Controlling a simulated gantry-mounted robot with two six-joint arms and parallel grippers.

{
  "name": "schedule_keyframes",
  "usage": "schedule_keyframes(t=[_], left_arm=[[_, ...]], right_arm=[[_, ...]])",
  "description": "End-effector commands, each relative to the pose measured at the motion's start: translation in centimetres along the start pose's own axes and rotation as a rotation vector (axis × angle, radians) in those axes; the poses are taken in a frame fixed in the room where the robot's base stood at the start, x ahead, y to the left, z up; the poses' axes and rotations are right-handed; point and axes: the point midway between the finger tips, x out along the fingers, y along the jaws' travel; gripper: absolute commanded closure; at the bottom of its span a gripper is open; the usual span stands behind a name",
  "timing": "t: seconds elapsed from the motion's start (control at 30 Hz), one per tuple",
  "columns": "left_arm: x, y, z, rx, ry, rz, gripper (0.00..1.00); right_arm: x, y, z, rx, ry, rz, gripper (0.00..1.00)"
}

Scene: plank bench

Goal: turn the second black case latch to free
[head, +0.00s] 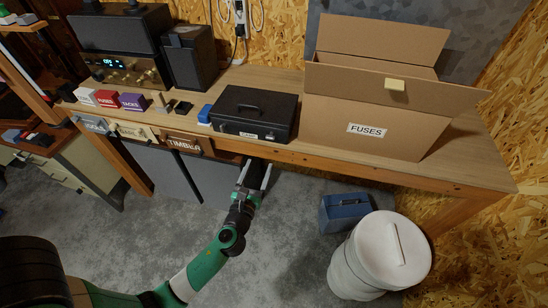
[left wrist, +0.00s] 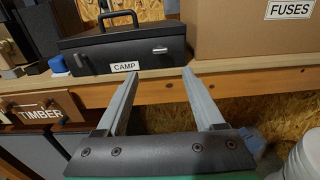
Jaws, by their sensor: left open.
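The black case (head: 255,112) stands shut near the bench's front edge, handle on its lid. It also shows in the left wrist view (left wrist: 105,48), with a white CAMP label (left wrist: 125,67) on its front. One front latch (left wrist: 160,50) is right of the label and looks turned sideways. The other latch (left wrist: 80,60) is left of the label; it looks more upright, but is small. My left gripper (head: 256,172) is open and empty, in front of and below the case, apart from it. Its fingers (left wrist: 160,75) point toward the right latch. My right gripper is not in view.
A large open FUSES carton (head: 340,125) stands right of the case. A blue block (head: 205,113) and several small boxes are to its left. The bench front edge (head: 330,160) lies just ahead of my gripper. A blue toolbox (head: 345,212) and white bin (head: 350,265) stand on the floor.

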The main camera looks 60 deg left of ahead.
Motion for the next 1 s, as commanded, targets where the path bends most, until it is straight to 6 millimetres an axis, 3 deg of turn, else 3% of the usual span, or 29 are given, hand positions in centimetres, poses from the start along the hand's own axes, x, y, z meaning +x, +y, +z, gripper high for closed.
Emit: schedule_keyframes(t=[0.27, 0.7, 1.0], left_arm=[[1.2, 0.1, 0.2, -0.006, -0.003, 0.005, 0.30], [10.1, 0.1, 0.1, -0.008, -0.005, 0.004, 0.30], [11.8, 0.1, 0.3, -0.007, -0.003, 0.003, 0.30]], right_arm=[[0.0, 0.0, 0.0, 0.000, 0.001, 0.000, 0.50], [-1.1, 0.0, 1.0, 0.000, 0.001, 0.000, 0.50], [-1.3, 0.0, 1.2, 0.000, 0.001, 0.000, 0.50]])
